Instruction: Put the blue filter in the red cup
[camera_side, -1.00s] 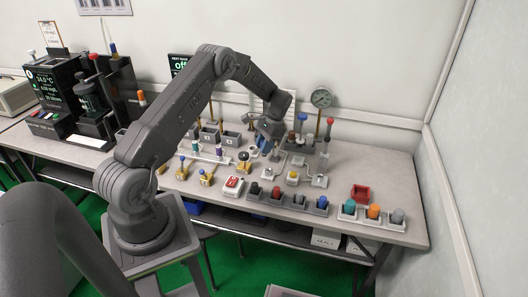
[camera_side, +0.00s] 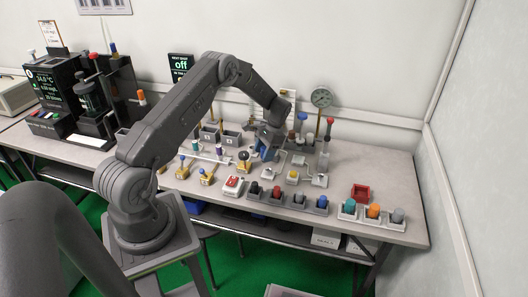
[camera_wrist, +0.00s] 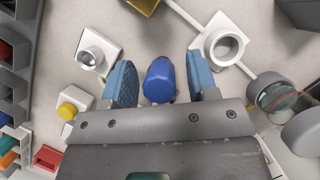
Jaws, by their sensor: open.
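A blue cylinder (camera_wrist: 160,80), seen from above, stands between my gripper's two blue finger pads in the wrist view. It looks like the blue filter, though I cannot confirm this. My gripper (camera_wrist: 160,76) is open, with a visible gap on each side of the cylinder. In the side view my gripper (camera_side: 264,152) is low over the middle of the table and hides what is between its fingers. A red open-topped container (camera_side: 361,193), the likeliest red cup, stands at the right of the table. A red piece shows at the lower left in the wrist view (camera_wrist: 48,157).
Racks of coloured pieces (camera_side: 287,200) line the front of the table. A yellow-topped button (camera_wrist: 67,110) is at left. A round grey fixture (camera_wrist: 272,93) is close on the right.

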